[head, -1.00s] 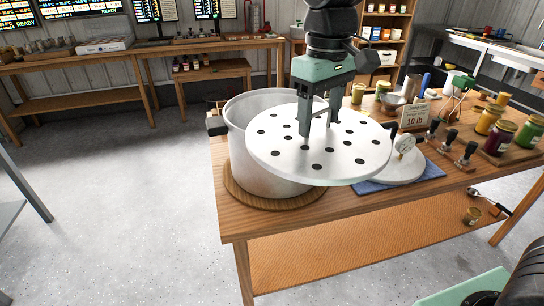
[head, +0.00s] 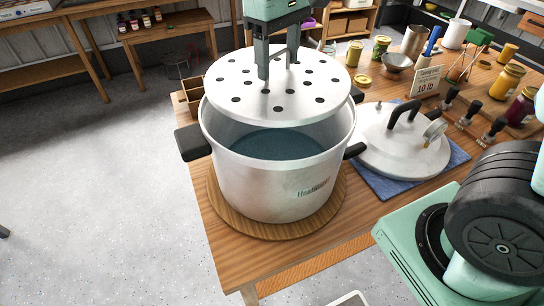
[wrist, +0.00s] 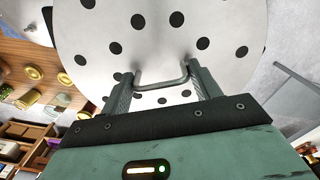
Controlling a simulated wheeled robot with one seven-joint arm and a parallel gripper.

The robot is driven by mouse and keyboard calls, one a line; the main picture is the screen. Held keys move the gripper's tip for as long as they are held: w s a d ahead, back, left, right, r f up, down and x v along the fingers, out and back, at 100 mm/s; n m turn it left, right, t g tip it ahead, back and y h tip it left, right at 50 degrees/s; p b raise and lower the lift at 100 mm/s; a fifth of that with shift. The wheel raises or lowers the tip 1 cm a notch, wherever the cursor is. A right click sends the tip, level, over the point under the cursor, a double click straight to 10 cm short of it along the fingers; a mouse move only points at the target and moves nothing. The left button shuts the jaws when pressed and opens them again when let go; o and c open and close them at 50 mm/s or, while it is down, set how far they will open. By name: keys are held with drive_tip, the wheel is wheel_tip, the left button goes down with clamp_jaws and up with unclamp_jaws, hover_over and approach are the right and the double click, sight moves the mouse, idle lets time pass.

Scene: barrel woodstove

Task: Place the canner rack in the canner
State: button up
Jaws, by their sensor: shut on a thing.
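The canner rack (head: 300,98) is a round white plate with dark holes. My gripper (head: 277,75) is shut on its handle and holds it flat over the back part of the canner's opening. In the wrist view, the fingers (wrist: 163,90) are at the wire handle (wrist: 162,80) of the rack (wrist: 150,30). The canner (head: 265,190) is a large silver pot with black side handles, standing on a round wooden board (head: 335,205). Dark bluish water (head: 275,144) shows inside it. The rack hides the canner's back rim, and I cannot tell its exact height above the rim.
The canner lid (head: 405,150) with a gauge lies on a blue cloth (head: 455,160) right of the canner. A sign (head: 428,80), jars (head: 507,80) and several dark-handled tools (head: 470,118) stand farther right. A small wooden box (head: 193,95) is behind left.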

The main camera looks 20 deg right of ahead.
wheel_tip(320, 180, down, 27)
drive_tip(key=shift+r+p, duration=0.2)
drive_tip(key=shift+p, duration=0.1)
drive_tip(key=o, duration=0.6)
drive_tip(key=shift+f, duration=0.2)
drive_tip(key=o, duration=0.4)
drive_tip(key=shift+o, duration=0.2)
drive_tip(key=shift+r, duration=0.1)
wheel_tip(320, 180, up, 12)
drive_tip(key=shift+b, duration=0.35)
drive_tip(key=shift+r, duration=0.15)
